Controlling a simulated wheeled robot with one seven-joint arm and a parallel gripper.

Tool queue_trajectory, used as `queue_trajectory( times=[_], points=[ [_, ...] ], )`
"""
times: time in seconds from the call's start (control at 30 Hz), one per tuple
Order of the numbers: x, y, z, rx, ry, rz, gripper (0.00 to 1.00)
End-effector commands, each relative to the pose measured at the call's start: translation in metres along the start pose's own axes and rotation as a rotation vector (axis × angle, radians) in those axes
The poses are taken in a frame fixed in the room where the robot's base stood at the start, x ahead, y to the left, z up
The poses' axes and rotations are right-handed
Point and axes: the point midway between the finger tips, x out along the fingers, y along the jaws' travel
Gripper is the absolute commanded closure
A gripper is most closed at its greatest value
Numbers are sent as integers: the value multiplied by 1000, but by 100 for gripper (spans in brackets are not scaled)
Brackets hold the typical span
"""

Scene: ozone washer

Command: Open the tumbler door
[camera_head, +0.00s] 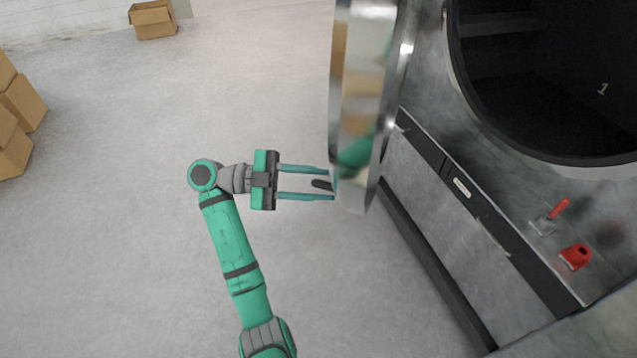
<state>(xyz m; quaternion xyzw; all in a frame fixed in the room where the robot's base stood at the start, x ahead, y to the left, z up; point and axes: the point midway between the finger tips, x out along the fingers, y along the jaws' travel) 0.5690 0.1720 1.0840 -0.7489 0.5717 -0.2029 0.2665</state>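The tumbler door (366,115) is a shiny, mirror-like round door seen nearly edge-on. It stands swung out from the dark round opening (550,90) of the washer, leaving the opening uncovered. A short dark handle (321,185) juts from the door's lower left side. My gripper (332,184) points right at the door's lower edge. Its two fingers are apart, one above and one below the handle in the picture, with a visible gap on both sides. Whether the fingertips touch the door I cannot tell.
The grey washer body (430,190) fills the right side. A red lever (558,209) and a red button-like part (576,256) sit on its front. Cardboard boxes (153,19) stand at the back and more boxes (20,105) at the far left. The floor left of my arm is clear.

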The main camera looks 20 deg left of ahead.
Motion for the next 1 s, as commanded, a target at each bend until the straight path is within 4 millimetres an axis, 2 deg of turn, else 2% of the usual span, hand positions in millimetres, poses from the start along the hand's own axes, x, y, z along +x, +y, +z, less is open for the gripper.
queue_trajectory(
  times=[0.27,0.8,1.0],
  points=[
    [-17,0,0,1,-1,-1,67],
    [-87,0,0,-2,-3,-1,67],
    [-103,0,0,-1,-1,1,67]
  ],
)
